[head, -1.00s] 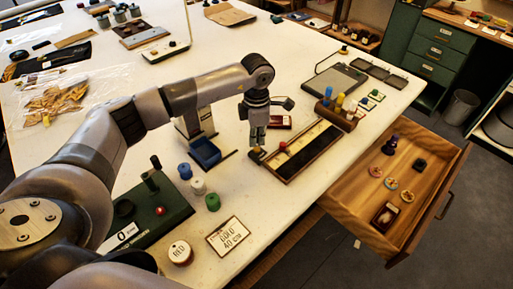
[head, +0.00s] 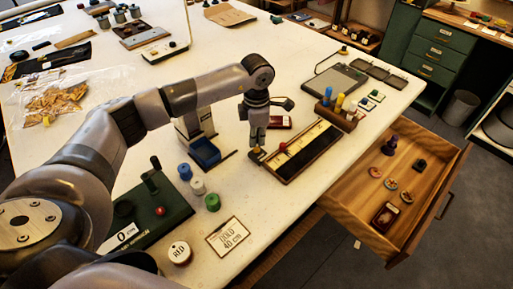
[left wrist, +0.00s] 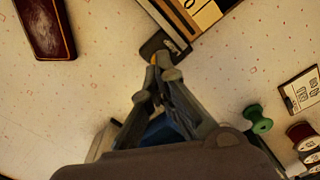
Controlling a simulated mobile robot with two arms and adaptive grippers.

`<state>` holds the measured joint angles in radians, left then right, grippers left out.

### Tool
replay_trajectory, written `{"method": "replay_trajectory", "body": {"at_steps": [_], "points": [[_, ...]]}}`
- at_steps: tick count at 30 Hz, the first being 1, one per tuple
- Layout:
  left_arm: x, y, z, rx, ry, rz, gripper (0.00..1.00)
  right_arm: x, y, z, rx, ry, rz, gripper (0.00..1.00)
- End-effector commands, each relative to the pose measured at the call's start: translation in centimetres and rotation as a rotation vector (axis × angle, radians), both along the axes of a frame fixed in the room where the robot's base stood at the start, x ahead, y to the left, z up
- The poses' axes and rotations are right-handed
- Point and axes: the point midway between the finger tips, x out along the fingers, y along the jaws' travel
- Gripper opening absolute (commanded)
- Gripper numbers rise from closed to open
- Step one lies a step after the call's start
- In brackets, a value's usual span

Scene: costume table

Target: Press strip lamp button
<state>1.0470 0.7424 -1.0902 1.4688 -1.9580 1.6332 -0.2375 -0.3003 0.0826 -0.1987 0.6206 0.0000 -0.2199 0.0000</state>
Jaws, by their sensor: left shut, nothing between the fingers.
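The strip lamp (head: 312,147) is a long dark-framed box with a pale, bright face. A small dark block with a yellow button (head: 256,154) sits at its near left end. My left gripper (head: 257,145) points down right over this button, shut and empty. In the left wrist view, the closed fingertips (left wrist: 162,72) cover most of the button, and only a sliver of yellow (left wrist: 153,60) shows beside the dark block (left wrist: 163,44). The fingertips look to be at or touching the button; exact contact is hidden. My right gripper is not in view.
A red knob (head: 283,146) stands at the lamp's edge. A blue bin (head: 205,152) and several thread spools (head: 198,186) stand to the left. A wooden rack of coloured pegs (head: 337,112) is at the lamp's far end. An open drawer (head: 352,190) juts out at right.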

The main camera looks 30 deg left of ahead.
Motion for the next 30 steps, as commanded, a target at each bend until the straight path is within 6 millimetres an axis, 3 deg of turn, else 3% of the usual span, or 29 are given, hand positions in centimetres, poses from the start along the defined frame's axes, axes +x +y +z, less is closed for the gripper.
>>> {"method": "replay_trajectory", "body": {"at_steps": [30], "points": [[0.0, 0.0, -2.3, 0.0, 0.0, 0.0, 0.0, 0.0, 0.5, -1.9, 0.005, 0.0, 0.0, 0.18]]}}
